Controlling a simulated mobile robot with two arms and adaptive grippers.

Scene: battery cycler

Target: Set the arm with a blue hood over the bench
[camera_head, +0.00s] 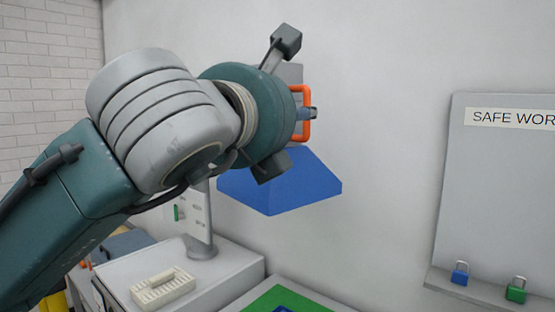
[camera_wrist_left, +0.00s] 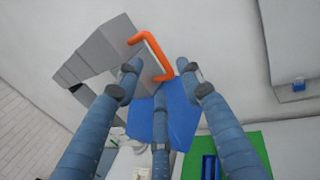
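The blue hood (camera_head: 290,193) hangs by the wall above the bench in the head view, partly hidden behind my left wrist. An orange handle (camera_head: 306,92) stands above it. In the left wrist view the blue hood (camera_wrist_left: 181,118), the orange handle (camera_wrist_left: 157,50) and the grey jointed hood arm (camera_wrist_left: 95,62) show. My left gripper (camera_wrist_left: 160,80) has its three fingers spread, with the handle close to the fingertips and nothing clearly held. In the head view my wrist hides most of this gripper (camera_head: 307,113). Contact with the handle cannot be told. My right gripper is not in view.
Below the hood are a white bench (camera_head: 225,262) with a pale rack (camera_head: 163,288), and a green mat (camera_head: 285,299). A "SAFE WOR..." board (camera_head: 500,190) is on the right, with a blue padlock (camera_head: 460,273) and a green padlock (camera_head: 516,290). The wall is close behind the hood.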

